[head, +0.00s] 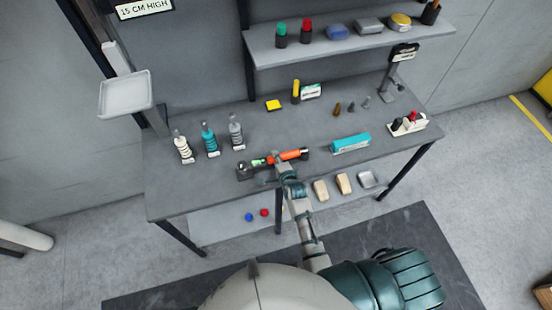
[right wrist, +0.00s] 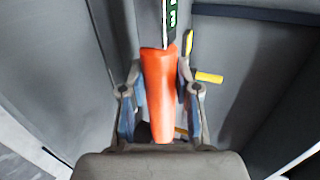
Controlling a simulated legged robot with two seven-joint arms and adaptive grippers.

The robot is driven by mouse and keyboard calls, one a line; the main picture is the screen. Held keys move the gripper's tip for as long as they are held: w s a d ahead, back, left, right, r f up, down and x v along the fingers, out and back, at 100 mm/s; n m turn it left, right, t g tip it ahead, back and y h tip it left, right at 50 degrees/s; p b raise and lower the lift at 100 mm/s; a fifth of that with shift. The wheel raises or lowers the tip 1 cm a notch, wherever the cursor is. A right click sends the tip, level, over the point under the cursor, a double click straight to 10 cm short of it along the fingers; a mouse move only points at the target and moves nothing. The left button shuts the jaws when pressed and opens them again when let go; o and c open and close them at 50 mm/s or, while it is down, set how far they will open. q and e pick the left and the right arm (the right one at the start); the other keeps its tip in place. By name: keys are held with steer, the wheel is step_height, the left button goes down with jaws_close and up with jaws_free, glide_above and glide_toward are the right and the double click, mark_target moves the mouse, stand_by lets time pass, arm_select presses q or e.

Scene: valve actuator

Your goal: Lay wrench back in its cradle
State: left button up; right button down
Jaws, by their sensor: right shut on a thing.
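The wrench (head: 291,155) has an orange grip and a green part toward its left end. It lies level, close over the dark cradle (head: 245,173) near the table's front edge; whether it touches the cradle I cannot tell. My right gripper (head: 281,167) reaches in from the front and is shut on the orange grip. In the right wrist view the orange grip of the wrench (right wrist: 160,85) stands between the two fingers of my right gripper (right wrist: 160,92), with a green-marked dark shaft beyond it. My left gripper is not in view.
A teal box (head: 350,143) lies to the right. A shelf (head: 340,43) hangs above the back. The table's left front is clear.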

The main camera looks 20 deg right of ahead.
steer(key=shift+f, duration=0.15)
steer(key=c, duration=0.8)
jaws_free()
steer(key=shift+o, duration=0.2)
steer(key=shift+f, duration=0.15)
steer(key=shift+s, duration=0.1)
steer(key=v, duration=1.1)
steer(key=shift+s+r, duration=0.25)
steer(key=shift+s, duration=0.1)
